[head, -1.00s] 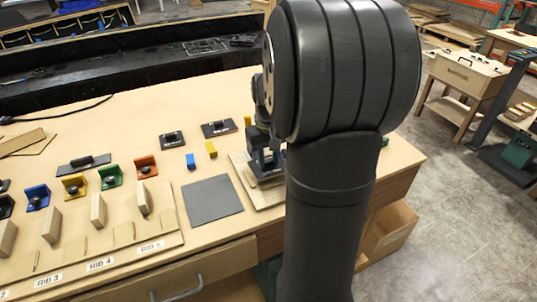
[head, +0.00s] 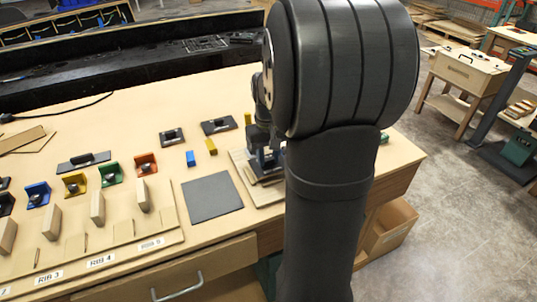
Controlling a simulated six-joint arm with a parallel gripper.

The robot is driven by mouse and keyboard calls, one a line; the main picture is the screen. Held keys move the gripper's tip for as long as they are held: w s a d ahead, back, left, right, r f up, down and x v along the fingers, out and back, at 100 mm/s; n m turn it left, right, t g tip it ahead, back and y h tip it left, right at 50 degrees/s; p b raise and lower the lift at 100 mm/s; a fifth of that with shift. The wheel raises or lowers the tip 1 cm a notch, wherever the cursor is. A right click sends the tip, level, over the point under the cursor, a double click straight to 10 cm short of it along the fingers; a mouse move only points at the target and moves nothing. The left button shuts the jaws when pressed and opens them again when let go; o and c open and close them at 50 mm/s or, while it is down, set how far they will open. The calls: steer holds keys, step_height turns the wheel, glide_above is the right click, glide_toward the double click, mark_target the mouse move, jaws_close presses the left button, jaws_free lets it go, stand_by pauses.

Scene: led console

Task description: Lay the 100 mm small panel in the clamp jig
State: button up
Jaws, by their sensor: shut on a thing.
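My gripper (head: 266,163) is at the clamp jig, pointing down, and is partly hidden behind my own arm. It is shut on a light wooden piece (head: 262,179), which looks like the small panel. The clamp jig (head: 262,199) is a pale wooden board on the bench, right of a grey mat. The piece is over or on the jig board; I cannot tell whether it touches. The right part of the jig is hidden by my arm.
The grey mat (head: 212,197) lies bare left of the jig. A blue block (head: 190,158) and a yellow block (head: 211,147) stand behind it. Dark fixtures (head: 218,127) are further back. A rib rack (head: 128,228) with upright wooden pieces and coloured brackets fills the left front.

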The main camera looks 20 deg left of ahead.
steer(key=shift+f, duration=0.9)
stand_by(0.6)
steer(key=o, duration=1.1)
steer(key=shift+r, duration=0.1)
step_height(320, 180, up, 17)
steer(key=shift+r, duration=0.1)
step_height(320, 180, down, 17)
steer(key=shift+f, duration=0.2)
stand_by(0.5)
